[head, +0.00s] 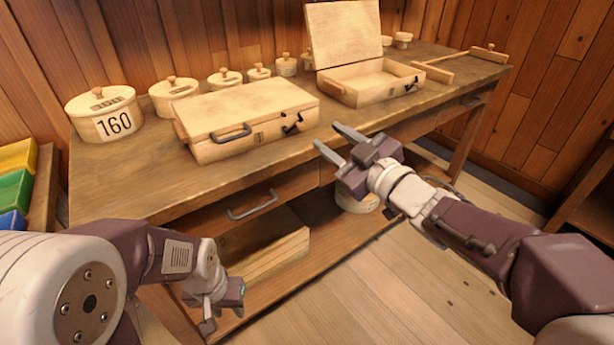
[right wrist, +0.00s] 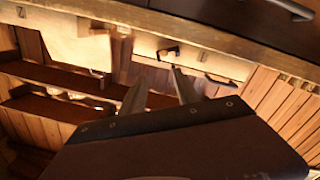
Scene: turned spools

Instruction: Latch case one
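A pale wooden case (head: 245,108) lies on the workbench, left of centre, with its lid down. Its front has a grey handle (head: 231,133) and, to the right, a dark latch (head: 292,124); I cannot tell whether the latch is fastened. A second case (head: 370,84) stands further right with its lid (head: 344,32) raised. My right gripper (head: 326,136) is open and empty, just in front of the shut case's right end. In the right wrist view, its fingers (right wrist: 158,76) point toward the dark latch (right wrist: 168,50), apart from it. My left gripper (head: 212,312) hangs low before the lower shelf, its fingers unclear.
Several lidded round boxes, one marked 160 (head: 115,124), line the back of the workbench (head: 160,180). A wooden T-shaped piece (head: 435,72) lies at the right. A drawer with a handle (head: 252,206) is below the top. Coloured bins (head: 15,190) stand at far left.

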